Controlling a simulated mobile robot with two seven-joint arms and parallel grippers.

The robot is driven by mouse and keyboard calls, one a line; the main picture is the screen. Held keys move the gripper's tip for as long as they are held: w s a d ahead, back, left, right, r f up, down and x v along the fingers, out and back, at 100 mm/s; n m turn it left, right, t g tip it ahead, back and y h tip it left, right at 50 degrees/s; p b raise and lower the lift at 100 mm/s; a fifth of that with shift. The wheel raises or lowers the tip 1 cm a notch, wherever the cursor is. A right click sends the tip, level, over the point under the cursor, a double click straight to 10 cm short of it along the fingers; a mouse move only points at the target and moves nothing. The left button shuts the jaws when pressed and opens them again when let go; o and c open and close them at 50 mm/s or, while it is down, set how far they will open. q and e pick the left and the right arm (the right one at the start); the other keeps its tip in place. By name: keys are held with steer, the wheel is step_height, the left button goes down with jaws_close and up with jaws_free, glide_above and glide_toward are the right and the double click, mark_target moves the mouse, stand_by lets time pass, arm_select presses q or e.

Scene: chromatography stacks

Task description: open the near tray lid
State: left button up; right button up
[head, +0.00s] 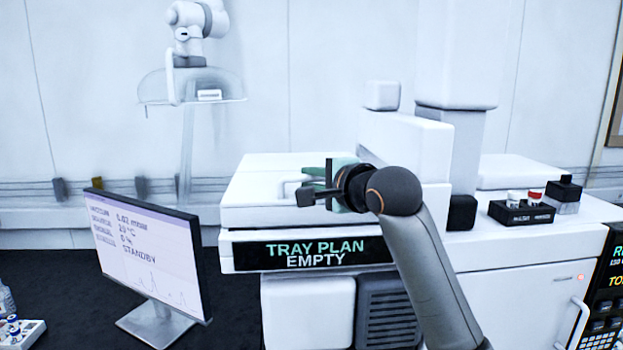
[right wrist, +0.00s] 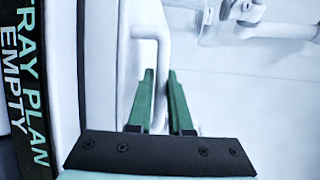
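The near tray lid (head: 262,192) is a white panel lying flat on top of the white instrument, above the "TRAY PLAN EMPTY" sign (head: 315,254). In the right wrist view a pale bent handle (right wrist: 161,62) stands out on the white surface. My right gripper (head: 318,178) is over the lid. Its two green fingers (right wrist: 161,78) are apart, one on each side of the handle's lower stretch, with a gap showing. Whether either finger touches the handle cannot be told. My left gripper is not in view.
A monitor (head: 150,245) stands on the dark bench at left. A white column (head: 455,60) rises behind my right arm. A black vial rack (head: 521,212) sits on the right-hand top. A small white arm over a clear hood (head: 190,85) is at the back left.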

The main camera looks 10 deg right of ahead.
jaws_close()
steer(key=shift+f, duration=0.1)
stand_by(1.0)
steer(key=shift+w+r+g, duration=0.15)
steer(key=shift+r+g, duration=0.25)
steer(key=shift+r, duration=0.5)
steer(key=w+r, duration=0.5)
steer(key=r, duration=0.3)
steer(key=shift+w+r, duration=0.15)
steer(key=shift+w, duration=0.1)
